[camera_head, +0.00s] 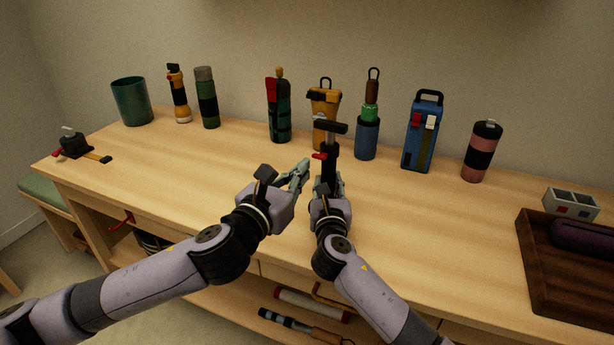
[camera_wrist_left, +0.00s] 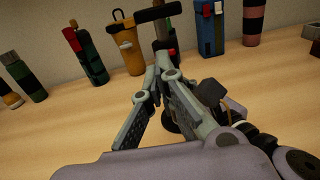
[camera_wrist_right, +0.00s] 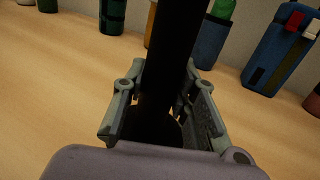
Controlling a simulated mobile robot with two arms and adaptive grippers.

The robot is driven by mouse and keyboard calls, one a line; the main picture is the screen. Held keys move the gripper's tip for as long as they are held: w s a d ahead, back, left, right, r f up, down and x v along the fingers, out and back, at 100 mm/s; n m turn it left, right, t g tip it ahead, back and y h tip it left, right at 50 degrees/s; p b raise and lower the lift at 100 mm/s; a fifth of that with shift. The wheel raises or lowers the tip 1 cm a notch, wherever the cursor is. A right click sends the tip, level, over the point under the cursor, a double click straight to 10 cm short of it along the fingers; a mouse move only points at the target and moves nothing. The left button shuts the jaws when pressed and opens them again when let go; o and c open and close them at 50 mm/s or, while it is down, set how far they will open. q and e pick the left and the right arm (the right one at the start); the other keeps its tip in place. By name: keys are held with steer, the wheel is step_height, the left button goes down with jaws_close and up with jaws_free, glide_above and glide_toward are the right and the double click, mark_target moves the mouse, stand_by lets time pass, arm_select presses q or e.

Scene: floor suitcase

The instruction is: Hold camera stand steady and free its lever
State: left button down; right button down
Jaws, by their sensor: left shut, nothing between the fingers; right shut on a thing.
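The camera stand (camera_head: 331,165) is a black upright post with a black crossbar on top, standing near the middle of the table. Its red lever (camera_head: 319,156) sticks out to the left below the crossbar. My right gripper (camera_head: 329,188) is shut around the lower post; in the right wrist view the black post (camera_wrist_right: 168,65) rises between the fingers. My left gripper (camera_head: 303,172) is shut and empty, just left of the post and slightly below the lever. The left wrist view shows its closed fingers (camera_wrist_left: 161,68) in front of the post; whether they touch it is unclear.
Behind the stand are a yellow lantern-like item (camera_head: 324,103), a blue-green bottle (camera_head: 367,138) and a blue case (camera_head: 422,135). A dark wooden tray (camera_head: 540,270) lies at right. A small black device with a red lever (camera_head: 73,147) sits far left. Table left of centre is clear.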

arm_select(q)
steer(key=shift+s+a+r, duration=0.4)
steer(key=shift+s+r, duration=0.3)
steer(key=shift+s, duration=0.15)
steer(key=shift+s+a+r, duration=0.35)
steer(key=shift+s+r, duration=0.35)
steer(key=shift+s, duration=0.1)
arm_select(e)
steer(key=c, duration=1.2)
jaws_free()
steer(key=shift+s, duration=0.1)
